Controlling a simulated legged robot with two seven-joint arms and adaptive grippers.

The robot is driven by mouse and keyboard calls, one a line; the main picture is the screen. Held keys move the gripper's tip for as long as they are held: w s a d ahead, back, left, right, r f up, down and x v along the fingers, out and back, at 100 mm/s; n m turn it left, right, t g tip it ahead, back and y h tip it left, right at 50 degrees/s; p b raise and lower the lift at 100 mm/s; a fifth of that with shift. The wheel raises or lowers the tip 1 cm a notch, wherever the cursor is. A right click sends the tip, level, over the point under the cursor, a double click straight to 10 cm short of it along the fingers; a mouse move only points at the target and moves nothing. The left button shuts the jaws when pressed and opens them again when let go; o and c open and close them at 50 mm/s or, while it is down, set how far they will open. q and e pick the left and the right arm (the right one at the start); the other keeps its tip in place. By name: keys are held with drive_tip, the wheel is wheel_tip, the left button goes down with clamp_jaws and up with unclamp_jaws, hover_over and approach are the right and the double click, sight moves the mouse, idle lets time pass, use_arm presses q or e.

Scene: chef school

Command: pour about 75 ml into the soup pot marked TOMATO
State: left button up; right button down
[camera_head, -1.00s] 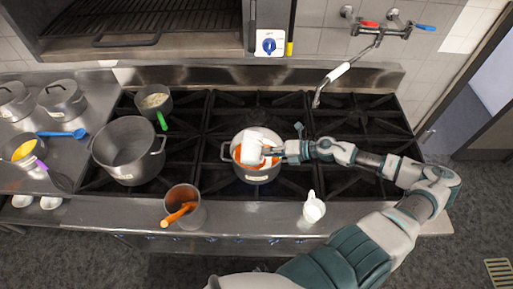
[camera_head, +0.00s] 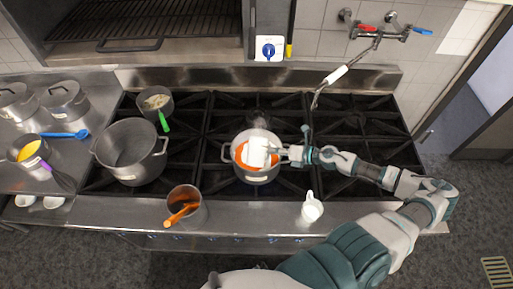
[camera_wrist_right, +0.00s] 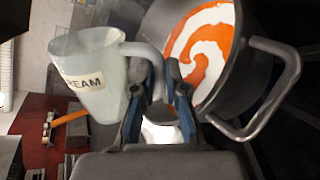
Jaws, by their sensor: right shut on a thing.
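A pale jug with a label ending in "EAM" shows in the right wrist view (camera_wrist_right: 88,78) and over the pot in the head view (camera_head: 258,152). My right gripper (camera_wrist_right: 160,82) is shut on its handle; it also shows in the head view (camera_head: 284,154). The soup pot (camera_head: 257,178) stands on the stove below the jug and holds orange soup. A white swirl lies on the soup in the right wrist view (camera_wrist_right: 203,45). The pot's front label is too small to read. The jug hides part of the soup. My left gripper is out of view.
A large grey pot (camera_head: 131,152) and a small pan (camera_head: 156,101) stand left on the stove. A faucet (camera_head: 336,74) reaches over the burners. The right burners are clear.

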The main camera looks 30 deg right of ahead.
drive_tip(key=shift+d, duration=0.1)
drive_tip(key=shift+d+f, duration=0.1)
drive_tip(key=shift+d, duration=0.2)
drive_tip(key=shift+w+d+r+n+t+h+p, duration=0.15)
drive_tip(key=shift+d+r+n+t+h+p, duration=0.3)
drive_tip(key=shift+d+n+t+h+p, duration=0.4)
drive_tip(key=shift+a, duration=0.15)
drive_tip(key=shift+y, duration=0.25)
